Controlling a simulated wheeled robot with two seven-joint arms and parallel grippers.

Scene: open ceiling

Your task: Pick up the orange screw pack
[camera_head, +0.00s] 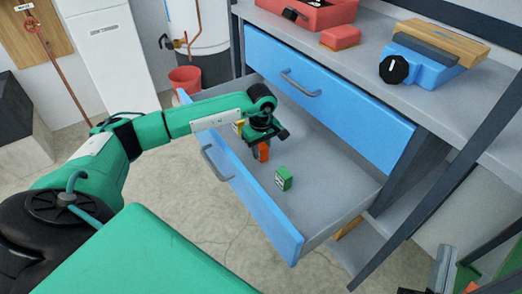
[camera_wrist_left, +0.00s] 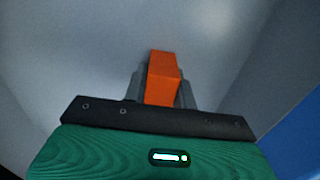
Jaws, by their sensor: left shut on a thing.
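The orange screw pack (camera_head: 264,152) is a small orange box inside the open drawer (camera_head: 331,199). My left gripper (camera_head: 258,148) reaches down into the drawer and is shut on the pack. In the left wrist view the orange pack (camera_wrist_left: 163,80) sits between the two grey fingers of my left gripper (camera_wrist_left: 163,88). I cannot tell whether the pack touches the drawer floor. My right gripper (camera_head: 440,275) is partly seen at the lower right edge of the head view, away from the drawer, and its jaws are not clear.
A green pack (camera_head: 284,179) stands on the drawer floor to the right of my left gripper. The blue drawer front (camera_head: 262,205) is on the near side, and a closed blue drawer (camera_head: 330,95) is above. The bench top holds a blue tool (camera_head: 425,66) and red boxes (camera_head: 341,37).

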